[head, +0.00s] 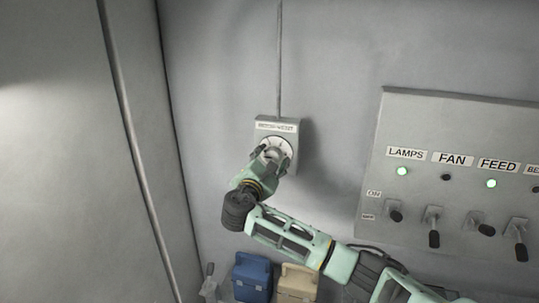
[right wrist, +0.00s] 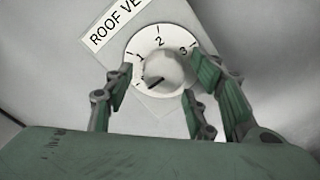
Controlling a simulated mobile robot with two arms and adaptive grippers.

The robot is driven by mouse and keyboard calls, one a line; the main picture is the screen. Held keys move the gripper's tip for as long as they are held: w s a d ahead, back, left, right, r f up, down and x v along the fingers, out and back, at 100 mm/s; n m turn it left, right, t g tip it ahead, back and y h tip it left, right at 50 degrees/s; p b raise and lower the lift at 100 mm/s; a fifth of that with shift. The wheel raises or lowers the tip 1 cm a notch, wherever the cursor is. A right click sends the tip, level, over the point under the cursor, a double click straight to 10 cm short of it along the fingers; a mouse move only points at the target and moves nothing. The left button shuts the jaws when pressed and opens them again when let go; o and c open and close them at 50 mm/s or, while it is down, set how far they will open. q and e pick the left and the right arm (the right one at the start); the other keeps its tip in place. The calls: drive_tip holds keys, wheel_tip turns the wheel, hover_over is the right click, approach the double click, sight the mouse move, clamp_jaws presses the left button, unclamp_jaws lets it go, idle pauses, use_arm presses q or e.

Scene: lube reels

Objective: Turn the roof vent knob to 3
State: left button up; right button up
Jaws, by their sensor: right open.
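The roof vent knob (right wrist: 165,68) is a grey knob on a round white dial (right wrist: 134,55) marked 1, 2 and 3. Its dark pointer mark faces the lower left in the right wrist view, away from the 3 and below the 1. A label (right wrist: 112,23) above the dial is partly cut off and reads "ROOF VE". In the head view the vent plate (head: 277,126) is on the grey wall. My right gripper (right wrist: 162,82) is open, its fingers on both sides of the knob; I cannot tell whether they touch it. My left gripper is not in view.
A switch panel (head: 450,112) with LAMPS, FAN and FEED labels and several toggles is right of the vent. A blue box (head: 252,277) and a beige box (head: 297,283) are below. A thin conduit (head: 279,60) runs up from the plate.

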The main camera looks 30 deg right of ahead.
drive_tip(key=shift+w+d, duration=0.2)
